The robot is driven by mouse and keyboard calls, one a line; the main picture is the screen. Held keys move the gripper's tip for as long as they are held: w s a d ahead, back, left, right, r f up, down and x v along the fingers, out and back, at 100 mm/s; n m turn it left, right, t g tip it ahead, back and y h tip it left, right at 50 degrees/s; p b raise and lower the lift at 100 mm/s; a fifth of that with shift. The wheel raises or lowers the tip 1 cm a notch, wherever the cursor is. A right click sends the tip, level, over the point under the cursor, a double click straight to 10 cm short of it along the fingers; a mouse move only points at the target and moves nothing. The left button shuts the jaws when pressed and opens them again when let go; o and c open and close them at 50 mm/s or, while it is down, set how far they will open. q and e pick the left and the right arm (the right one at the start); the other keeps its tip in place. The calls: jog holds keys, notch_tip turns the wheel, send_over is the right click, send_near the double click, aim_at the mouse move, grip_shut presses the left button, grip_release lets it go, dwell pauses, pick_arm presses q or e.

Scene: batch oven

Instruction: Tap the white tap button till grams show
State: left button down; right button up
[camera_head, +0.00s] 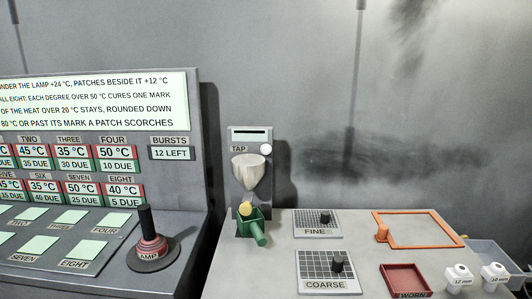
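The white tap button (266,149) is a small round knob on the right side of the grey tap unit (238,143), beside the label "TAP". The narrow dark display (250,135) above it shows no readable figures. A pale funnel (249,171) hangs below the button. A green scoop or cup (251,227) with a handle stands on the table under the funnel, with a yellow lump (246,209) at its top. Neither of my grippers is in view, and nothing touches the button.
A lamp (150,249) with an upright black handle stands left of the tap on the panel with eight patches. On the table (275,280) are the FINE (300,219) and COARSE (312,262) grids, an orange frame (436,214), a red tray (405,279) and white blocks (459,274).

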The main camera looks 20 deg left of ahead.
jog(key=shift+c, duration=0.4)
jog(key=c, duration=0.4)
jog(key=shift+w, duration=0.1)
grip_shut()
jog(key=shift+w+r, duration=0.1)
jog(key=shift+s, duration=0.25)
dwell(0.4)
